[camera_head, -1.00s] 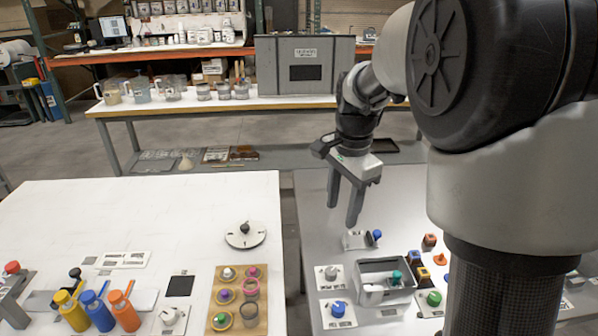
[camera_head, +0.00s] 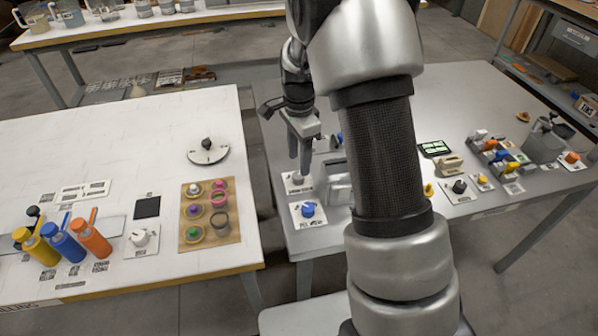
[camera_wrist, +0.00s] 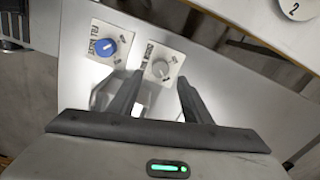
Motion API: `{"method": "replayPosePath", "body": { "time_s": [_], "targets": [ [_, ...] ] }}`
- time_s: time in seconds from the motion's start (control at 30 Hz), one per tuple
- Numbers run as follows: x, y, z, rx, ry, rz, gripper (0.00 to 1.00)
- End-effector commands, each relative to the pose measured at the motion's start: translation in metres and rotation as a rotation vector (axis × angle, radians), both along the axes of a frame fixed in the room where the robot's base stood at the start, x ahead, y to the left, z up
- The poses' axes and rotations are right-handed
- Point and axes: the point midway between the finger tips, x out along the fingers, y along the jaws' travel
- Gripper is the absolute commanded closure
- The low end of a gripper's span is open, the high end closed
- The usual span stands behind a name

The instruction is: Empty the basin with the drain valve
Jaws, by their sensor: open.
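A grey-white knob on a white plate (camera_wrist: 161,68), its label partly legible as "drain", lies between and just beyond my fingertips in the wrist view. In the head view this knob (camera_head: 297,181) is partly behind my fingers. A blue knob (camera_wrist: 107,47) with a fill-water label sits beside it, and it shows in the head view (camera_head: 308,210). The metal basin (camera_head: 337,186) is mostly hidden behind my arm; its water level cannot be seen. My gripper (camera_wrist: 157,78) is open and empty, pointing down close above the grey knob (camera_head: 300,166). Contact cannot be told.
A gap separates the tables. Several blocks and knobs stand right of my arm (camera_head: 496,156).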

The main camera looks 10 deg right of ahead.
Motion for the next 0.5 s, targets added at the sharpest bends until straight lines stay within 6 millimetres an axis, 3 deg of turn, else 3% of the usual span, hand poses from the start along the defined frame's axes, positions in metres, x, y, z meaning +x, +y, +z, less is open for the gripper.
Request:
{"method": "replayPosePath", "body": {
  "time_s": [0.03,0.2,0.5],
  "targets": [
    [-0.001,0.000,-0.012,0.000,0.003,-0.001,0.55],
    [0.000,0.000,-0.037,0.000,0.002,-0.001,0.55],
    [0.000,0.000,-0.051,0.000,-0.001,0.000,0.55]
  ]
}}
